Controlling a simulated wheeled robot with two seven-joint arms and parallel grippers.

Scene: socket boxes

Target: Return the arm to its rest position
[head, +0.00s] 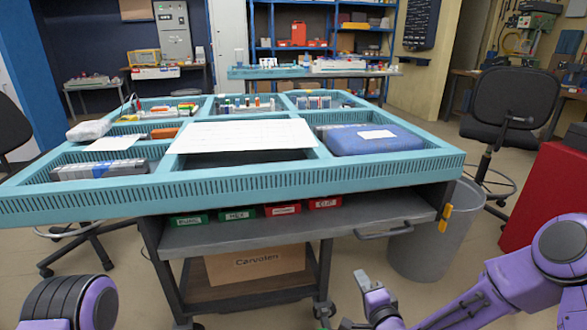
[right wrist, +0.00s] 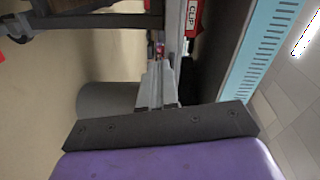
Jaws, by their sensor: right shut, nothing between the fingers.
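My right gripper (head: 364,283) is low in front of the cart, right of its middle, below the blue tray top and clear of the boxes. In the right wrist view its fingers (right wrist: 157,78) are together with nothing between them. Only a purple and black part of my left arm shows at the lower left of the head view; its gripper is out of view. Two green boxes (head: 189,219) (head: 237,214) and two red boxes (head: 282,209) (head: 325,203) sit in a row on the shelf under the tray top. A red box (right wrist: 194,17) also shows in the right wrist view.
The blue tray top (head: 240,182) holds a white sheet (head: 243,136), a blue case (head: 372,139) and small parts. A cardboard box (head: 256,264) sits on the lower shelf. A grey bin (head: 424,245), black chair (head: 517,100) and red cabinet (head: 548,195) stand right.

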